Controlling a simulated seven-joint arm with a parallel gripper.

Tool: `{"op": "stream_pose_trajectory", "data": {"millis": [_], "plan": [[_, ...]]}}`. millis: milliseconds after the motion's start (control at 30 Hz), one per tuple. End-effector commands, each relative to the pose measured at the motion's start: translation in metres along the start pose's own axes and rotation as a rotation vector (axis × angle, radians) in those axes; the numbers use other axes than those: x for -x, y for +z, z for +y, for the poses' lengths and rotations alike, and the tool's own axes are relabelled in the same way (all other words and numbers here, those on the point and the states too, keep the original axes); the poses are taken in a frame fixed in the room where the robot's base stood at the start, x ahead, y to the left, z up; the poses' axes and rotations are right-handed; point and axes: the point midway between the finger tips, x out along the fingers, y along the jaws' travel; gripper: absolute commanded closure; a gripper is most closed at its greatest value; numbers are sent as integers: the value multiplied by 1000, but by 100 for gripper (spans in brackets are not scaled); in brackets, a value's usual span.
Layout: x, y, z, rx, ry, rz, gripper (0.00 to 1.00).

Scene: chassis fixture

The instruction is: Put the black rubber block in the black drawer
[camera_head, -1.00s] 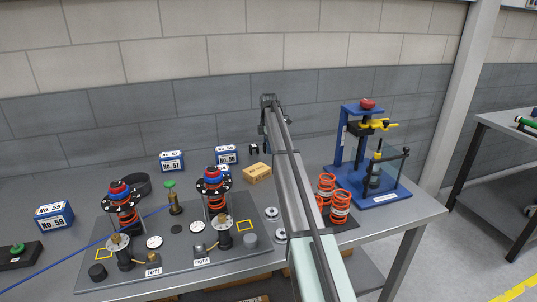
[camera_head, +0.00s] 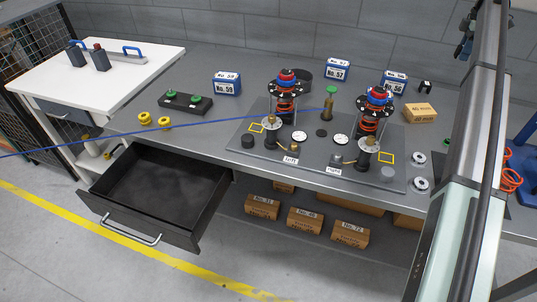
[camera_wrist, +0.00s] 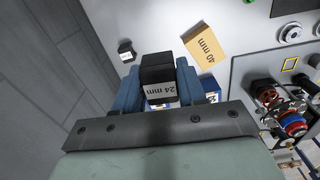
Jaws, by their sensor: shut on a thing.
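In the wrist view a black block (camera_wrist: 158,70) with a white label reading "24 mm" sits between the two fingers of my gripper (camera_wrist: 158,82), which is shut on it. In the head view my gripper (camera_head: 465,42) is high at the upper right, above the back of the bench, and the block is hard to make out there. The black drawer (camera_head: 124,217) is pulled open at the front left of the bench, far from my gripper. Its inside looks empty.
A grey fixture plate (camera_head: 245,150) with two spring assemblies fills the bench middle. A "40 mm" box (camera_head: 419,112) and a small black piece (camera_head: 425,87) lie near my arm. Blue numbered boxes (camera_head: 227,83) stand at the back. A blue cable (camera_head: 215,122) crosses above the drawer side.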

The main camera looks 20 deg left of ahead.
Motion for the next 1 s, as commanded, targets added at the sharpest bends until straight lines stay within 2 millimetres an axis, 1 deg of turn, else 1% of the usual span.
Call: {"op": "stream_pose_trajectory", "data": {"millis": [33, 167, 267, 367, 467, 500, 567, 600, 667, 700, 767, 800, 967, 1000], "plan": [[-1, -12, -2, 15, -1, 0, 90], [-1, -39, -7, 49, 0, 0, 90], [-1, -64, -12, 81, 0, 0, 90], [0, -95, -19, 124, 0, 0, 90], [0, -133, -29, 175, 0, 0, 90], [0, -149, -33, 196, 0, 0, 90], [1, -175, -41, 232, 1, 0, 90], [1, -192, -47, 256, 1, 0, 90], [2, -217, -56, 292, 1, 0, 90], [2, -233, -63, 315, 1, 0, 90], [3, -257, -73, 350, 1, 0, 90], [3, -273, -80, 375, 1, 0, 90], [4, -335, -112, 470, 1, 0, 90], [4, -350, -120, 494, 1, 0, 90]]}}
